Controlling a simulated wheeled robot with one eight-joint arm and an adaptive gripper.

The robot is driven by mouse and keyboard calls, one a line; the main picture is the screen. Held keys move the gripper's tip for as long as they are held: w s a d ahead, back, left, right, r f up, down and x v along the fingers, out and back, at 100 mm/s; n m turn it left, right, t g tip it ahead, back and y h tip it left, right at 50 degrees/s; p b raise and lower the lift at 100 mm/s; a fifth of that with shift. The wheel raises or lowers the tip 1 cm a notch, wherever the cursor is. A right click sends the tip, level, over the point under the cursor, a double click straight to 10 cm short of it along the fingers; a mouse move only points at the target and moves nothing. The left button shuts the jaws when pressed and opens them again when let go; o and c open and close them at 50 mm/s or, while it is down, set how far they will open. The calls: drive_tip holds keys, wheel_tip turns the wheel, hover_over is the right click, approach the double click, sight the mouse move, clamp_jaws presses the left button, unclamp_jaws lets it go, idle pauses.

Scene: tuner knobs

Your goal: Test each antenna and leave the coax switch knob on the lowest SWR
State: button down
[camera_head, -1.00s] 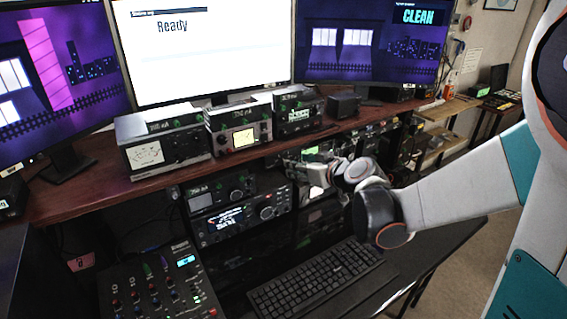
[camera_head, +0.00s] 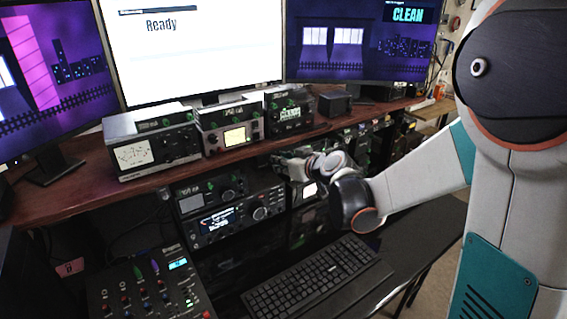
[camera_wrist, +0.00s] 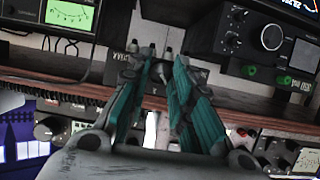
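My gripper (camera_head: 298,168) is at the front of the shelf, right of the stacked radio, in the head view. In the wrist view its two teal-padded fingers (camera_wrist: 160,62) stand apart with a gap between them. A small dark box with short posts (camera_wrist: 183,72) is beyond the fingertips; I cannot tell whether it is the coax switch or whether they touch it. A box with a white needle meter (camera_head: 134,155) and one with a lit meter (camera_head: 235,136) stand on the shelf. The middle monitor (camera_head: 205,60) reads "Ready".
The wooden shelf (camera_head: 85,205) runs across the desk. Below it are a radio with a lit display (camera_head: 222,219), a mixer (camera_head: 150,285) and a keyboard (camera_head: 315,280). A small dark box (camera_head: 334,104) sits on the shelf at right. The right monitor (camera_head: 360,45) shows CLEAN.

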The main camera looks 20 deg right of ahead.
idle(0.3)
drive_tip(key=shift+d+f+m+y+b, duration=0.1)
drive_tip(key=shift+d+m+y+b, duration=0.1)
drive_tip(key=shift+m+y, duration=0.9)
drive_tip(key=shift+d+f+m+y+b, duration=0.15)
drive_tip(key=shift+m+y, duration=0.55)
drive_tip(key=shift+m, duration=0.8)
drive_tip(key=shift+r+g, duration=0.1)
drive_tip(key=shift+g, duration=0.2)
drive_tip(key=c, duration=1.4)
unclamp_jaws()
